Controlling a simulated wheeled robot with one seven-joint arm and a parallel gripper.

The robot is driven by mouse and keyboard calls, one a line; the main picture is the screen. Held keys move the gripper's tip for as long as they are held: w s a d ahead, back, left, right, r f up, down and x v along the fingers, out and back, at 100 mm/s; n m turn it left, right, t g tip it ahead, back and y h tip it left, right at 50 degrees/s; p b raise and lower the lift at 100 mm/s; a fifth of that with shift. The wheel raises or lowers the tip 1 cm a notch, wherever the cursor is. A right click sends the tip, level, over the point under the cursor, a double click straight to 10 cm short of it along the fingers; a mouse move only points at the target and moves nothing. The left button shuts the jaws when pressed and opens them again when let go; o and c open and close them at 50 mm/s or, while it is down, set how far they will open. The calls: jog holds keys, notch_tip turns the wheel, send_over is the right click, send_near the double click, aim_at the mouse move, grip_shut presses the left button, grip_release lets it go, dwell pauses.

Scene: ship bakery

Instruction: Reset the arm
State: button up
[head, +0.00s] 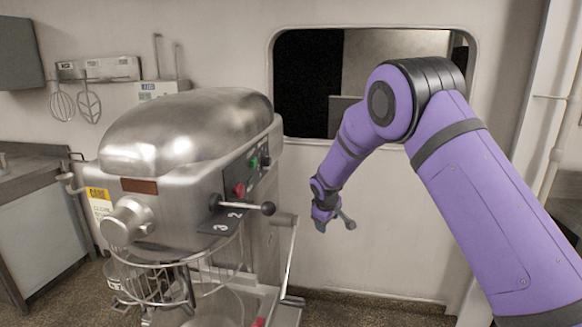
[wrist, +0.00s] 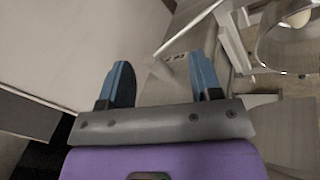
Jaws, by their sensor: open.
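My purple arm reaches in from the right in the head view, bent at the elbow, with the forearm sloping down to the left. My gripper (head: 338,222) hangs in front of the pale wall, to the right of the mixer. In the wrist view my gripper (wrist: 162,85) shows two blue-padded fingers spread apart. Nothing is between them.
A large steel mixer (head: 190,135) stands left of my gripper, with a lever (head: 245,206) and a long handle (head: 289,260) sticking out towards it. A window (head: 335,130) is behind my arm. Whisks (head: 62,103) hang at left above a steel counter (head: 40,215).

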jog(key=s+d+r+m, duration=0.3)
jog(key=s+d+r, duration=0.4)
jog(key=s+r, duration=0.45)
jog(key=s+d+r+m, duration=0.2)
jog(key=s+d+r, duration=0.55)
jog(key=r, duration=0.75)
jog(key=s+d+r+m, duration=0.1)
jog(key=s+d+m, duration=0.1)
jog(key=s, duration=1.4)
jog(key=s+d+r+m+y, duration=0.1)
jog(key=s+d+m, duration=0.1)
jog(key=s, duration=1.4)
jog(key=shift+d+r+m+t, duration=0.15)
jog(key=shift+r+m+t, duration=0.15)
jog(key=shift+r, duration=0.05)
